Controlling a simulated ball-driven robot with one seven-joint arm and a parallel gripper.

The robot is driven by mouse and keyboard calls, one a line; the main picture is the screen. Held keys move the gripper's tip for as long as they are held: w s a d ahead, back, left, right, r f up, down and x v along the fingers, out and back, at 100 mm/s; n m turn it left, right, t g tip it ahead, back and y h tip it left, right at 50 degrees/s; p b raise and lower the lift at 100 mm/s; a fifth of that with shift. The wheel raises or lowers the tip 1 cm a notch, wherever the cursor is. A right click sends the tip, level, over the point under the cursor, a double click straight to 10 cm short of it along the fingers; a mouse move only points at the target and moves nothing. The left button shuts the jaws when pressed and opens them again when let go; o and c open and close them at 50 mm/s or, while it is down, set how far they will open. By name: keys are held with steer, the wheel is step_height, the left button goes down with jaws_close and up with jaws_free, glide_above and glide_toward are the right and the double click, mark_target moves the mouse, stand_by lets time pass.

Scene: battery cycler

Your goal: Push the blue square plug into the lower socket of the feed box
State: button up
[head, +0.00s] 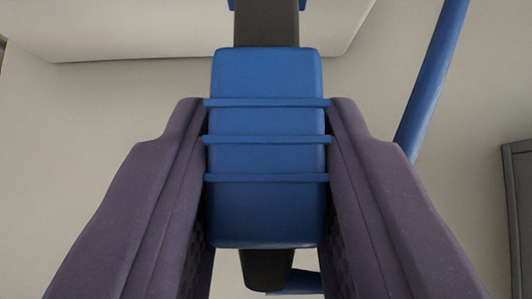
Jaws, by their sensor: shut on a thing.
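The blue square plug (267,75) fills the middle of the head view, with three raised ribs across its body. My gripper (267,120) has a purple-grey finger on each side of the plug and is shut on it. A dark nose (267,22) points from the plug to the top edge of the picture. Small blue parts (303,5) show on either side of this nose at the top edge. I cannot tell if they belong to a socket. A dark stub (266,268) sticks out of the plug's near end. No socket opening is clearly visible.
A pale box-like body (140,30) spans the upper left and middle, behind the plug; I cannot tell if it is the feed box. A blue cable (432,80) slants down at the right. A dark grey object (519,200) stands at the right edge. Plain pale surface lies between.

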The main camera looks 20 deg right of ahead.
steer(key=shift+w+d, duration=0.25)
steer(key=shift+w, duration=0.4)
steer(key=shift+w+d, duration=0.2)
steer(key=shift+w, duration=0.45)
stand_by(1.4)
steer(key=o, duration=0.9)
